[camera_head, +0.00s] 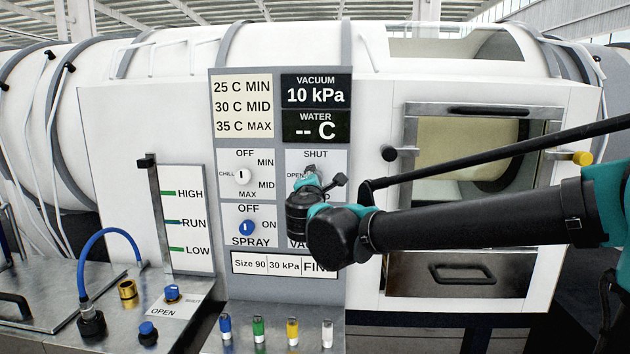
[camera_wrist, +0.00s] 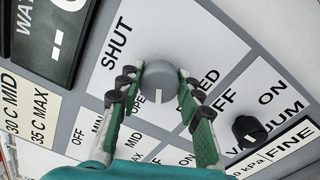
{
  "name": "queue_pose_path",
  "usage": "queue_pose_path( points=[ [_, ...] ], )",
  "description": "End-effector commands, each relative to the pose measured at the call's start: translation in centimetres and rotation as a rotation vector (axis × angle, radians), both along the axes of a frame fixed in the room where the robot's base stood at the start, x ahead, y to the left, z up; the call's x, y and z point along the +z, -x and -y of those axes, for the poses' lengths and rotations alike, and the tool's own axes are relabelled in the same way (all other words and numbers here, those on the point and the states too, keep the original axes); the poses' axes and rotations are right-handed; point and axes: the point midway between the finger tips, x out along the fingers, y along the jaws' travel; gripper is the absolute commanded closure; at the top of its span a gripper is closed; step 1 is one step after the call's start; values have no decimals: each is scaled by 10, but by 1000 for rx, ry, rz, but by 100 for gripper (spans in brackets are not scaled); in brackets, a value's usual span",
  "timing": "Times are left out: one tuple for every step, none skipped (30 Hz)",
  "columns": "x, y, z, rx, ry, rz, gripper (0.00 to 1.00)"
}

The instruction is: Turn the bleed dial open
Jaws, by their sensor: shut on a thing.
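The bleed dial (camera_wrist: 160,80) is a round grey knob on a white label with SHUT and OPEN marks, in the wrist view. A white pointer mark on it points to the bottom of that picture, on the OPEN side. My gripper (camera_wrist: 160,86) has one green and black finger on each side of the dial and is shut on it. In the head view, my gripper (camera_head: 322,183) reaches the panel from the right and hides most of the dial and part of its label. The rest of the label's name is covered.
A black knob (camera_wrist: 249,131) sits close by, beside the VACUUM lettering. The blue spray dial (camera_head: 246,227) and white chill dial (camera_head: 242,177) lie left of my gripper. Coloured pegs stand on the ledge below.

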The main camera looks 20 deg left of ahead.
Motion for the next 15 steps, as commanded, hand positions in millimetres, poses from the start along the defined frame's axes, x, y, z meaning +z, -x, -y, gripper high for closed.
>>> queue_pose_path(
  points=[
    [0, 0, 0, 0, -41, -10, 94],
    [0, 0, 0, 0, -67, -17, 94],
    [0, 0, 0, 0, -103, -25, 94],
    [0, 0, 0, 1, -129, -32, 94],
    [-1, 0, 0, 0, -155, -38, 94],
    [-1, 0, 0, 1, -188, -45, 94],
    [-1, 0, 0, 0, -211, -51, 94],
    [-1, 0, 0, 1, -235, -57, 94],
    [-1, 0, 0, 1, -264, -65, 94],
    [-1, 0, 0, 0, -286, -70, 94],
    [-1, 0, 0, 0, -305, -74, 94],
    [-1, 0, 0, 1, -332, -80, 94],
    [-1, 0, 0, 0, -350, -85, 94],
    [-1, 0, 0, 0, -366, -88, 94],
    [-1, 0, 0, 0, -387, -93, 94]
  ],
)
